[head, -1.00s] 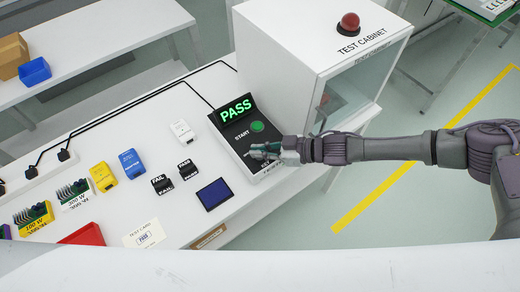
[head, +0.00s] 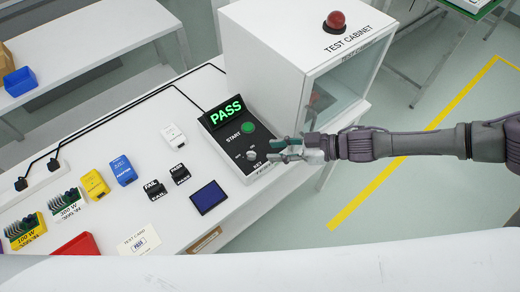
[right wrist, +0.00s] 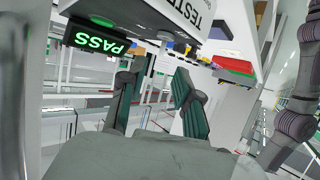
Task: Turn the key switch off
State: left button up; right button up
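The control box (head: 228,135) stands on the white bench and its display (head: 226,112) reads PASS in green. A round green START button (head: 248,128) sits below the display. The small grey key switch (head: 251,155) is low on the box's face; its pointing direction is too small to tell. My right gripper (head: 277,150) is just right of the switch, apart from it, with its fingers spread and nothing between them. My left gripper is not in view.
A white test cabinet (head: 262,62) with a red dome button (head: 336,20) stands behind the box. A blue-screened pad (head: 208,197), black blocks (head: 180,174), yellow (head: 94,184) and blue (head: 123,170) boxes and a red tray (head: 80,245) lie to the left.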

jog(key=v, duration=0.4)
dwell(0.4)
